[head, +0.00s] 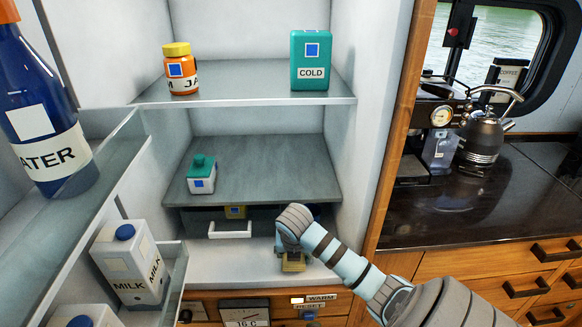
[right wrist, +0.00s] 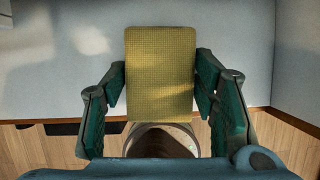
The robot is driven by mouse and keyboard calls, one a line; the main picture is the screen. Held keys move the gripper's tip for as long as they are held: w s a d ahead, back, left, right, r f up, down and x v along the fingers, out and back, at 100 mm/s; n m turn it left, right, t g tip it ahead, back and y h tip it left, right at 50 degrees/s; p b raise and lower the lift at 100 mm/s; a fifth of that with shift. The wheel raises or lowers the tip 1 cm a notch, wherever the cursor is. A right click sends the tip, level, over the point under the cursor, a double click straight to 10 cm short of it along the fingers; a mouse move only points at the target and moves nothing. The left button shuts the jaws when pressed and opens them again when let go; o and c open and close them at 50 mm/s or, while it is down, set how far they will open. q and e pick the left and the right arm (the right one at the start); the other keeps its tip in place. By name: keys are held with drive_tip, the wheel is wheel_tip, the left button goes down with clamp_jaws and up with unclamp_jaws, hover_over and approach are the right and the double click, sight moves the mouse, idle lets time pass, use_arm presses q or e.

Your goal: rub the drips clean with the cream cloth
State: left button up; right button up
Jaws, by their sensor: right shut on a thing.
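The cream cloth, a yellowish woven block, shows at the middle of the right wrist view (right wrist: 160,70) and as a small piece under my right gripper in the head view (head: 293,263). My right gripper (right wrist: 160,85) is shut on it, with a green-padded finger on each side. In the head view my right gripper (head: 292,245) is low in the open fridge, at the pale fridge floor (head: 245,265). I cannot tell whether the cloth touches the floor. I cannot make out drips clearly; a faint brownish-pale patch shows on the pale surface in the right wrist view. My left gripper is out of view.
A grey shelf (head: 265,165) above a drawer (head: 230,230) holds a teal-lidded carton (head: 202,175). An orange jar (head: 181,72) and a teal COLD box (head: 310,62) stand higher. The open door at left holds a WATER bottle (head: 38,110) and a MILK carton (head: 128,260).

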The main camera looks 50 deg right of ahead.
drive_tip(key=r, duration=0.1)
drive_tip(key=r+p, duration=0.2)
drive_tip(key=shift+s+d+r, duration=0.1)
drive_tip(key=shift+s, duration=0.2)
drive_tip(key=shift+w+r+p, duration=0.15)
drive_tip(key=shift+r+p, duration=1)
drive_tip(key=shift+r, duration=0.15)
